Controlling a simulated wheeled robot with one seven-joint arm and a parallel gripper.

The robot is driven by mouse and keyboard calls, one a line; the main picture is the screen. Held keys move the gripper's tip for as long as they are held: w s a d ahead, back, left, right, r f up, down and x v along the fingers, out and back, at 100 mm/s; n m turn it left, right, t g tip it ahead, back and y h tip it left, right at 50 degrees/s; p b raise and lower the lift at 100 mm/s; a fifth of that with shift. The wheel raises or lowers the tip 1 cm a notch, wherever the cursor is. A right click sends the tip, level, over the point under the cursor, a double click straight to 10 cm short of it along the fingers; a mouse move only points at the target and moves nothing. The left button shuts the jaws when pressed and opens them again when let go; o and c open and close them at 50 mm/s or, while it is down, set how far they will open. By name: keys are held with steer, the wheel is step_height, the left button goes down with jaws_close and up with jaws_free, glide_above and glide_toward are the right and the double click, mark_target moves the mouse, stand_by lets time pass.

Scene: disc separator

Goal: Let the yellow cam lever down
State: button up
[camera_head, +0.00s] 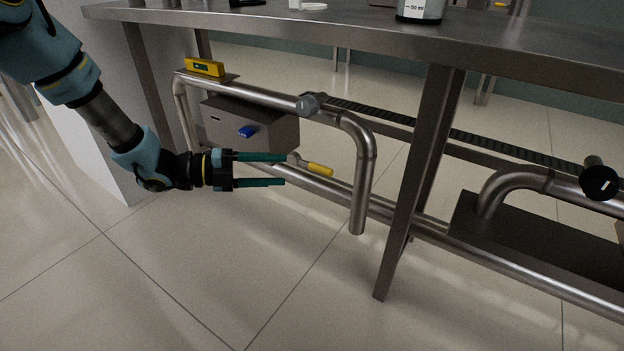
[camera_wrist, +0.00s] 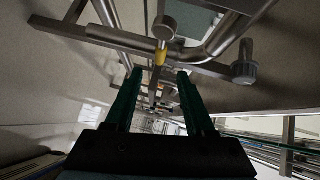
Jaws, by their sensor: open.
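The yellow cam lever (camera_head: 320,169) sticks out to the right on a short metal arm, low beside the grey metal box (camera_head: 258,127) under the bench. In the wrist view a yellow part (camera_wrist: 160,57) shows just beyond the fingertips, near the middle. My gripper (camera_head: 284,169) is open, with its two green fingers pointing right towards the lever. Its fingers also show in the wrist view (camera_wrist: 158,74), with nothing seen gripped between them. Whether a fingertip touches the lever cannot be told.
A bent steel pipe (camera_head: 363,170) comes down to the right of the lever. A blue knob (camera_head: 247,131) sits on the box's front, and a yellow device (camera_head: 205,67) lies above. A bench leg (camera_head: 420,180) stands further right. The floor in front is clear.

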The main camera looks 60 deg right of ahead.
mark_target(315, 170)
steer(key=b+x, duration=0.2)
steer(key=x, duration=0.8)
steer(key=shift+s+d, duration=0.25)
steer(key=shift+s, duration=0.05)
jaws_close()
stand_by(1.0)
